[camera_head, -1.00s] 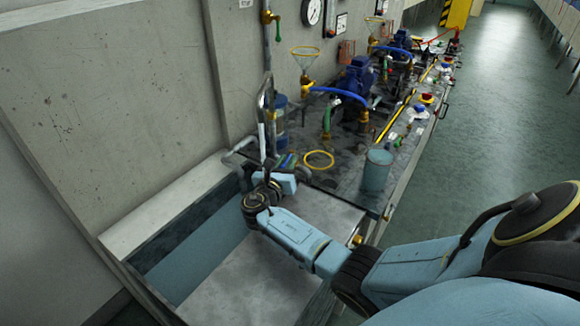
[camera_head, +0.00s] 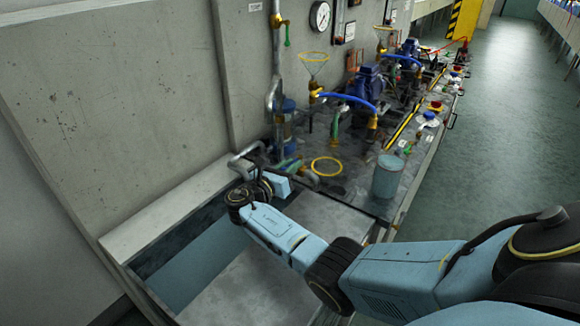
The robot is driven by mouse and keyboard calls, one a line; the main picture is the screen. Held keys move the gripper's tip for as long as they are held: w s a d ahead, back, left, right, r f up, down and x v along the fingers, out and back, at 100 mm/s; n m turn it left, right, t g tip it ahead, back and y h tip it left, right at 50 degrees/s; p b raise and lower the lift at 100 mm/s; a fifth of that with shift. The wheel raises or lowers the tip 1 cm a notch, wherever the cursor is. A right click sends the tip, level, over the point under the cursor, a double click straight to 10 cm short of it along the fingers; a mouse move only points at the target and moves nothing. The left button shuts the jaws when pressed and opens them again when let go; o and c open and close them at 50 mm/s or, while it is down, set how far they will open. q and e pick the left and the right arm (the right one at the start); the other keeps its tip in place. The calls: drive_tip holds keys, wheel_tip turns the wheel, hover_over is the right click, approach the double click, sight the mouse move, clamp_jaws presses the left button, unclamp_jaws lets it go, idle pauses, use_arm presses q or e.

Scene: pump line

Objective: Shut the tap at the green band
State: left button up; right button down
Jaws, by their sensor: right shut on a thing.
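My right gripper (camera_head: 278,184) reaches over the back of the sink at the near end of the bench. It is shut, low beside the pipework, and my wrist hides most of its fingers and what they grip. A small green-banded spot (camera_head: 290,164) shows on the pipework just behind it, small and blurred. Bent silver pipes (camera_head: 246,152) stand to the left of the gripper. The tap's handle cannot be made out clearly at the jaws. My left gripper is not in view.
A yellow ring (camera_head: 326,166) lies on the bench, with a blue-grey bucket (camera_head: 387,177) at its front edge. A vertical wall pipe (camera_head: 276,70) carries a brass valve with a green lever (camera_head: 287,38). Pumps and hoses crowd the bench behind. The aisle floor (camera_head: 500,130) is clear.

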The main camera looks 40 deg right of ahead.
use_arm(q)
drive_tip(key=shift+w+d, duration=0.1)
use_arm(e)
drive_tip(key=c, duration=1.5)
unclamp_jaws()
drive_tip(key=shift+a, duration=0.1)
